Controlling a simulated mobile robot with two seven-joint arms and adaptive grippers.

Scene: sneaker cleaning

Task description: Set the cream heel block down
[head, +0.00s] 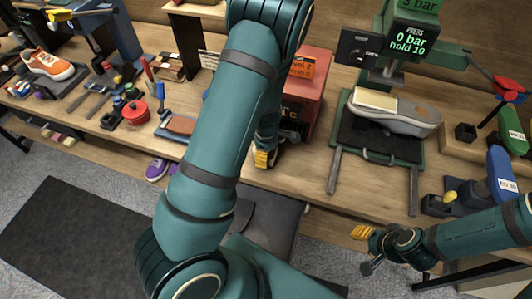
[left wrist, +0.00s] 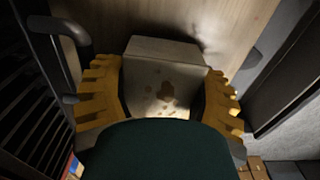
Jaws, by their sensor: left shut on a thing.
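My left gripper (head: 265,158) is low at the front of the red box, over the bench. In the left wrist view, its yellow toothed fingers (left wrist: 165,92) are shut on the cream heel block (left wrist: 160,72), a pale block with brown spots on its face. The block lies close to a wooden surface; I cannot tell whether it touches. In the head view the held block is hidden by my arm and gripper. My right gripper (head: 362,233) is at the bench's front edge, right of centre; its opening cannot be made out.
A red box (head: 304,98) stands beside my left gripper. To its right, a press (head: 410,60) has a grey shoe (head: 400,115) with a cream pad on its dark bed. A red pot (head: 136,112) and tools are at left. Bare wood lies before the press.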

